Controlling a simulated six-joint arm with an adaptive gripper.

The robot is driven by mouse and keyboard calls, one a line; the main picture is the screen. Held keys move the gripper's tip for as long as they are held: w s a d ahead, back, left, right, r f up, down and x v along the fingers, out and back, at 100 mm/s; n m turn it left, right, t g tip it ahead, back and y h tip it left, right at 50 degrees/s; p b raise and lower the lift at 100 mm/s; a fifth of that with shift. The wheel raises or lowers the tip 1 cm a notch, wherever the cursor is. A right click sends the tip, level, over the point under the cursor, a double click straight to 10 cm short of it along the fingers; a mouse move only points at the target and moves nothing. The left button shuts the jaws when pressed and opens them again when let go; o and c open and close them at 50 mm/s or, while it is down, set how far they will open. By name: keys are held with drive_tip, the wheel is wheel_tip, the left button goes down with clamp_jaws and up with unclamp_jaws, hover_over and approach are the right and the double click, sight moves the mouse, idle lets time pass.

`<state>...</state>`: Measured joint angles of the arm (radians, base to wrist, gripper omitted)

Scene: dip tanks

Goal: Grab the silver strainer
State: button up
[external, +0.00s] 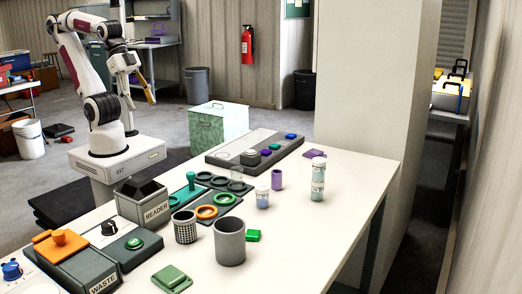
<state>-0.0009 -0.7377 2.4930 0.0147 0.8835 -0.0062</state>
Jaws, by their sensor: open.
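The silver strainer (185,227) looks like a small grey cup with a perforated wall. It stands upright on the white table, beside a larger plain grey cylinder (230,242). My gripper (146,92) is high at the upper left, well above and behind the strainer and apart from it. It is open, and I see nothing held in it. The strainer's inside is mostly dark.
A grey bin marked READER (142,203) stands left of the strainer. A dark tray with green and orange rings (206,212) lies just behind it. A green block (253,236) and a green slab (172,278) are near.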

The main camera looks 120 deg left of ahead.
drive_tip(key=w+a+r+t+y, duration=0.1)
drive_tip(key=w+a+r, duration=0.1)
drive_tip(key=w, duration=0.4)
drive_tip(key=w+a+r+t+y, duration=0.1)
drive_tip(key=w+a+r, duration=0.1)
drive_tip(key=w, duration=0.4)
drive_tip(key=w+d+r+m+t+h, duration=0.1)
drive_tip(key=w+d+m+t+h, duration=0.15)
drive_tip(key=w, duration=1.05)
drive_tip(key=w+d+r+m+t+h, duration=0.1)
drive_tip(key=w+r+m+t, duration=0.15)
drive_tip(key=w, duration=0.95)
drive_tip(key=w+d+f+m+g+h, duration=0.2)
drive_tip(key=w+d+f+m+h, duration=0.4)
drive_tip(key=w+d+f, duration=0.3)
drive_tip(key=s+d+f+m+g+h, duration=0.1)
drive_tip(key=s+d+f+g, duration=0.1)
drive_tip(key=f, duration=0.3)
drive_tip(key=s+d+f+m+g+h, duration=0.1)
drive_tip(key=s+d+f+g+h, duration=0.1)
drive_tip(key=f, duration=0.3)
drive_tip(key=s+d+f+m+g+h, duration=0.1)
drive_tip(key=s+d+f+g+h, duration=0.1)
drive_tip(key=s+d+f, duration=0.1)
drive_tip(key=shift+d+f+g+h, duration=0.25)
drive_tip(key=shift+d+f+g, duration=0.05)
drive_tip(key=shift+d+f, duration=0.65)
drive_tip(key=shift+s+f+m, duration=0.15)
drive_tip(key=shift+f+m, duration=0.1)
drive_tip(key=shift+m, duration=0.05)
